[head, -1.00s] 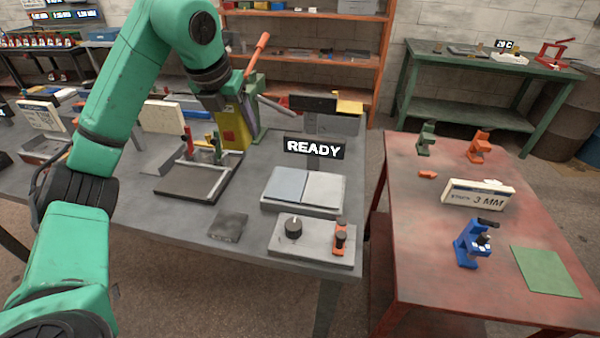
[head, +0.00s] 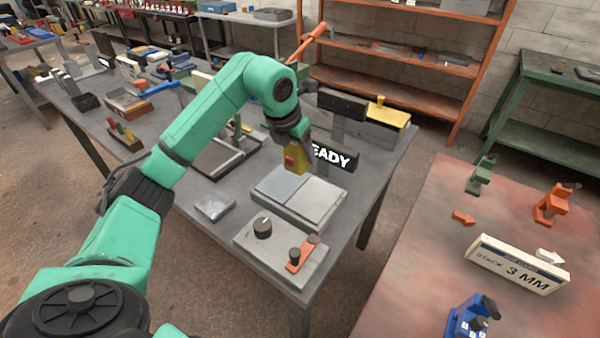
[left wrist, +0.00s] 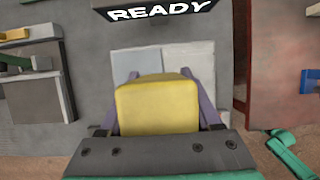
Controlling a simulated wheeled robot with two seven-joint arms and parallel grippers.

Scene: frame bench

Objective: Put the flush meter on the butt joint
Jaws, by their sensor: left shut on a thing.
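The flush meter (head: 297,161), a yellow block-like tool with a red patch, is in my left gripper (head: 294,148). It hangs upright over the back part of the butt joint, and a gap below it is hard to judge. In the left wrist view the yellow body (left wrist: 158,105) sits between the two purple-grey fingers. The butt joint is two flat plates side by side on a grey base, a bluish left plate (head: 279,184) and a paler right plate (head: 317,195). The flush meter hides part of both plates in the left wrist view. My right gripper is not in view.
A READY sign (head: 333,157) stands close behind the plates. A grey control box (head: 262,252) with a knob and an orange lever lies in front. A dark tray-like fixture (head: 218,162) is to the left. A red table (head: 400,270) stands to the right, across a gap.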

